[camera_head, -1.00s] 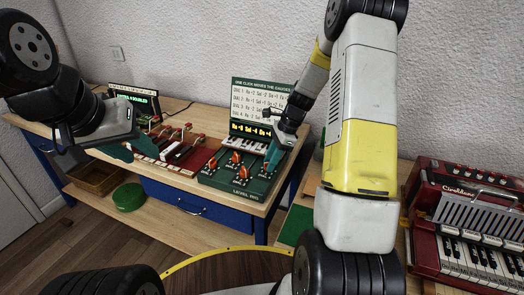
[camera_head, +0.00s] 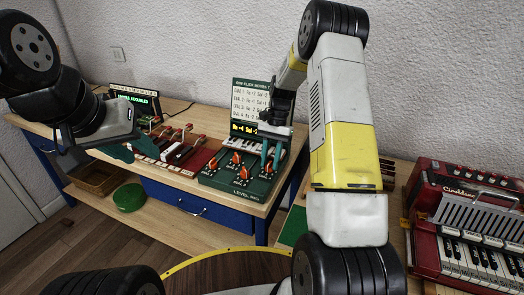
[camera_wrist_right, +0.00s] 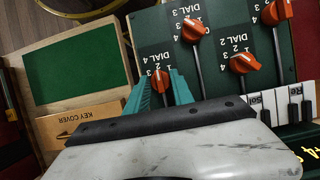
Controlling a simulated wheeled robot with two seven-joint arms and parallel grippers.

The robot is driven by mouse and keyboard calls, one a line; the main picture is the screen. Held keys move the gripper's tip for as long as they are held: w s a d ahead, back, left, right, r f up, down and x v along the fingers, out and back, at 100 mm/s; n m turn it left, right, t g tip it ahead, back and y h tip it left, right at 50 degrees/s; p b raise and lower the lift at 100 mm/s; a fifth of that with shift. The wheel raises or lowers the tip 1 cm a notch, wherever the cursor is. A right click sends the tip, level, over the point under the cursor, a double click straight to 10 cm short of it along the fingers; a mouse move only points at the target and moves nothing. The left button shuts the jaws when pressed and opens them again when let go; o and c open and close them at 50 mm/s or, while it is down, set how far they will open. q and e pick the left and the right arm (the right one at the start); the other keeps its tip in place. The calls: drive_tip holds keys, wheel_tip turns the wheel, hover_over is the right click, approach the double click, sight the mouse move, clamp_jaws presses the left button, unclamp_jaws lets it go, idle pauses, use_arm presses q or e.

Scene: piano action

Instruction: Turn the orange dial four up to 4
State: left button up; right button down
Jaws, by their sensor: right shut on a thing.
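The dark green panel (camera_head: 214,179) on the workbench carries several orange dials, among them a left one (camera_head: 237,157) and a front one (camera_head: 242,174). My right gripper (camera_head: 271,160) is at the panel's right side. In the right wrist view its teal fingers (camera_wrist_right: 160,92) are shut on the orange dial (camera_wrist_right: 160,78) at the panel's corner. Another dial (camera_wrist_right: 195,28) and a dial (camera_wrist_right: 243,63) stand free beside it, with white numbers and labels. The held dial's exact setting is hard to read. My left gripper (camera_head: 117,152) hangs by red levers; its opening is unclear.
A lit display (camera_head: 243,128) and a printed sheet (camera_head: 250,99) stand behind the panel, with small piano keys (camera_head: 240,145) between. A red accordion (camera_head: 470,220) is at the right. In the wrist view a green tray (camera_wrist_right: 78,67) and a key cover (camera_wrist_right: 85,118) lie beside the panel.

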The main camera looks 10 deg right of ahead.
drive_tip(key=n+h, duration=0.1)
drive_tip(key=n, duration=0.3)
drive_tip(key=shift+w+a+n+g+h, duration=0.1)
drive_tip(key=shift+n+g+h, duration=0.2)
drive_tip(key=shift+h, duration=0.1)
drive_tip(key=n, duration=0.2)
drive_tip(key=n+h, duration=0.1)
drive_tip(key=n, duration=0.1)
drive_tip(key=shift+a+n+h, duration=0.15)
drive_tip(key=shift+n+h, duration=0.15)
drive_tip(key=n, duration=0.2)
drive_tip(key=n+h, duration=0.1)
drive_tip(key=n, duration=0.1)
drive_tip(key=shift+a+n+t+h, duration=0.1)
drive_tip(key=shift+n+t+h, duration=0.2)
drive_tip(key=shift+t, duration=0.1)
drive_tip(key=shift+n+t+h, duration=0.6)
drive_tip(key=shift+n, duration=1.6)
drive_tip(key=shift+s, duration=0.2)
drive_tip(key=c, duration=1.1)
unclamp_jaws()
drive_tip(key=shift+a+r, duration=0.1)
